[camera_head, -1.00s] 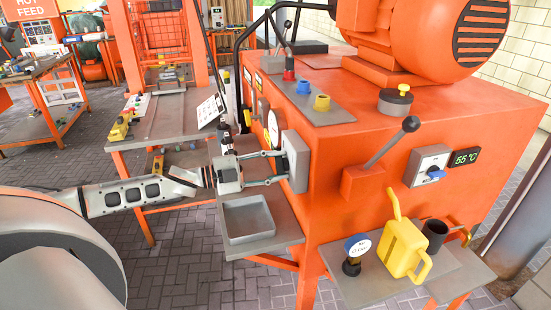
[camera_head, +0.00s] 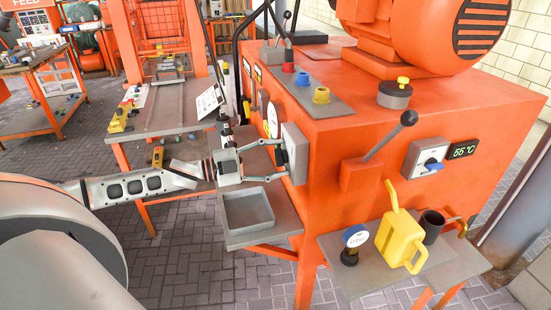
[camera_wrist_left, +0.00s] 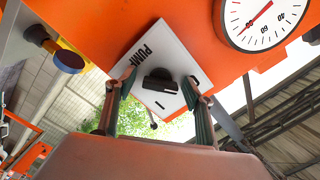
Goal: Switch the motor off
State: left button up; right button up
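A grey switch box (camera_head: 296,150) is on the left side of the orange machine (camera_head: 345,130). In the left wrist view its white plate (camera_wrist_left: 178,52) starts with the letters "PUM" and carries a black knob (camera_wrist_left: 160,86). My left gripper (camera_head: 280,160) is open in front of this box, its two fingers (camera_wrist_left: 160,92) on either side of the knob, with gaps visible. Another grey switch (camera_head: 428,158) with a blue knob is on the front face, beside a "55 °C" display (camera_head: 464,150); its label is not readable. The orange motor (camera_head: 430,35) sits on top. My right gripper is not in view.
A lever (camera_head: 390,140) with a black ball sticks out of the front. A shelf holds a yellow can (camera_head: 402,240), a dark cup (camera_head: 432,224) and a blue-topped gauge (camera_head: 354,246). A grey tray (camera_head: 247,212) lies below my left gripper. A round gauge (camera_wrist_left: 264,18) is near the plate.

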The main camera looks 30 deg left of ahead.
pick_arm(q)
jog(key=v, duration=1.2)
dwell(0.6)
dwell(0.4)
jog(key=shift+d, duration=0.1)
